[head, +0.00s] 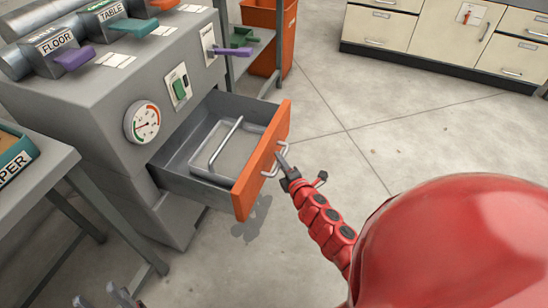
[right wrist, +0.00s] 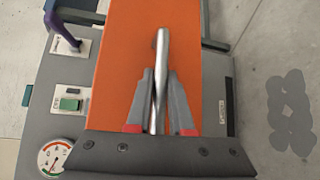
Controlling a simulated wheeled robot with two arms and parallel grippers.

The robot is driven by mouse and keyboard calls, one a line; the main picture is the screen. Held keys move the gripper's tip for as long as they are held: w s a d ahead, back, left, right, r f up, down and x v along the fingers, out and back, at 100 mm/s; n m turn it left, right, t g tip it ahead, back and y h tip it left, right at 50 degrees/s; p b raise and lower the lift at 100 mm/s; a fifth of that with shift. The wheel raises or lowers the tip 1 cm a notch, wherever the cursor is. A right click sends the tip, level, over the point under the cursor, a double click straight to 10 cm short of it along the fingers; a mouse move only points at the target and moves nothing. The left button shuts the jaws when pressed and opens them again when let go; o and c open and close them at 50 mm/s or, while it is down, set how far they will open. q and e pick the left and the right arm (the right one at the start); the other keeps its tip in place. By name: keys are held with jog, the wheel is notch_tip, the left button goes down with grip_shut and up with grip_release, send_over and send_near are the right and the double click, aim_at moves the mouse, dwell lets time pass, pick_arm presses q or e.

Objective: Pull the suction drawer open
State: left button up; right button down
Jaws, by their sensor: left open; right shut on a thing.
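The suction drawer stands well out of the grey machine, its inside showing in the head view; its orange front (head: 247,185) faces right. Inside lies a grey tray (head: 225,150) with a raised bar handle. My right gripper (head: 281,158) is at the metal handle (head: 269,173) on the drawer front. In the right wrist view its fingers (right wrist: 161,78) are closed on both sides of the handle (right wrist: 162,50), against the orange front (right wrist: 110,60). My left gripper (head: 98,290) is open and empty at the bottom left edge, away from the drawer; only its fingertips show.
The machine (head: 100,95) carries a pressure gauge (head: 142,122), a green switch (head: 179,87) and coloured levers on top. A side table (head: 45,185) stands at the left. An orange bin (head: 285,50) is behind. The floor right of the drawer is clear up to cream cabinets (head: 440,30).

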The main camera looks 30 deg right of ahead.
jog(key=shift+s+d+f, duration=0.1)
jog(key=shift+s+d, duration=0.25)
jog(key=c, duration=0.8)
grip_release()
jog(key=shift+s+d, duration=0.1)
jog(key=shift+d, duration=0.05)
jog(key=s+a+r+p, duration=0.1)
jog(key=s+p, duration=0.1)
jog(key=s, duration=0.6)
jog(key=s+a+r+p, duration=0.1)
jog(key=s+p, duration=0.1)
jog(key=s, duration=0.7)
jog(key=shift+a+r, duration=0.25)
jog(key=shift+r, duration=0.05)
